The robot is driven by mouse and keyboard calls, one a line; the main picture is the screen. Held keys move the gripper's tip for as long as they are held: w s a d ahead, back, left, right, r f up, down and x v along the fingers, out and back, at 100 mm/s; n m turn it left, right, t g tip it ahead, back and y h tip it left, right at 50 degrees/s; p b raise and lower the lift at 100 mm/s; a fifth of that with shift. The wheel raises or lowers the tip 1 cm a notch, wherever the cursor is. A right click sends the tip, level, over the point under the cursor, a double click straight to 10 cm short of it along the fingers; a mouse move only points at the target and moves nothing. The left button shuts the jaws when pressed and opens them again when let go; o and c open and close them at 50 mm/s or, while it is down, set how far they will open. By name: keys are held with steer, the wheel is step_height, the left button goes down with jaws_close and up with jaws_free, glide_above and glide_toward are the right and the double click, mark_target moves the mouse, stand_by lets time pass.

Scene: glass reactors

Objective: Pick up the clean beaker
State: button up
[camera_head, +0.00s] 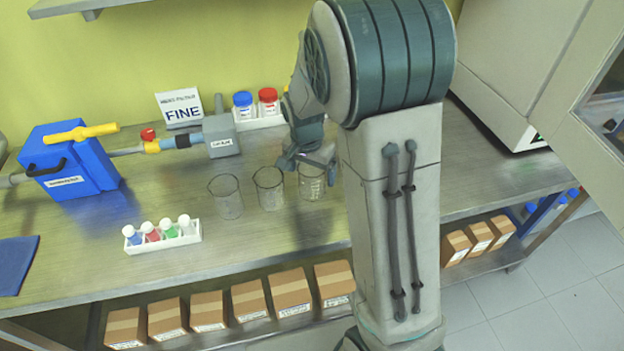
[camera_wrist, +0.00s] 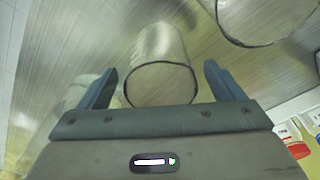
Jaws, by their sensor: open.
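Three clear glass beakers stand upright in a row on the metal bench: a left one (camera_head: 226,198), a middle one (camera_head: 269,190) and a right one (camera_head: 311,187). The pictures do not clearly show which is clean. My gripper (camera_head: 308,168) is open, pointing down, and appears just above the right beaker in the head view. In the wrist view a beaker (camera_wrist: 160,75) shows between the open fingers, with a gap on both sides. Another beaker (camera_wrist: 265,20) shows at the upper right there.
A white rack (camera_head: 163,238) of small capped bottles stands front left. A blue device (camera_head: 68,162) with a grey pipe is further left. Blue- and red-capped jars (camera_head: 256,103) and a FINE sign (camera_head: 180,108) stand behind. The bench right of my arm looks clear.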

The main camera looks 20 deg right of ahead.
steer(key=shift+w+d+f, duration=0.15)
steer(key=shift+f, duration=0.75)
steer(key=shift+w+d+f, duration=0.1)
steer(key=shift+f, duration=0.75)
steer(key=c, duration=1.1)
